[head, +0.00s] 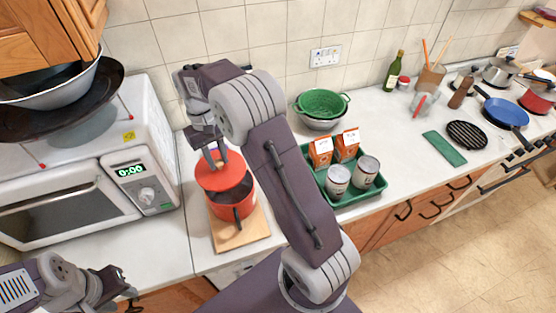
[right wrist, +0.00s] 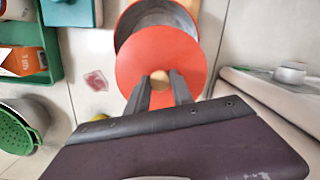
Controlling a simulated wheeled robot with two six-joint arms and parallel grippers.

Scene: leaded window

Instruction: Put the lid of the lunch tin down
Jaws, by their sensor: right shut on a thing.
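The lunch tin (head: 232,208) is a red round pot with a dark handle, standing upright on a wooden board (head: 243,240) on the counter. My right gripper (head: 215,158) is shut on the wooden knob of the flat red lid (head: 217,178). The lid is off to the far side of the tin's mouth, overlapping it in the head view, and part of the dark inside shows. In the right wrist view the lid (right wrist: 150,58) hides part of the tin (right wrist: 160,18). My left gripper (head: 128,283) is low at the left, open and empty.
A white microwave (head: 150,165) stands left of the tin. A green tray (head: 350,196) with cartons and cans is to the right, beyond my right arm. A green colander (head: 322,102) sits behind. Counter shows bare around the board.

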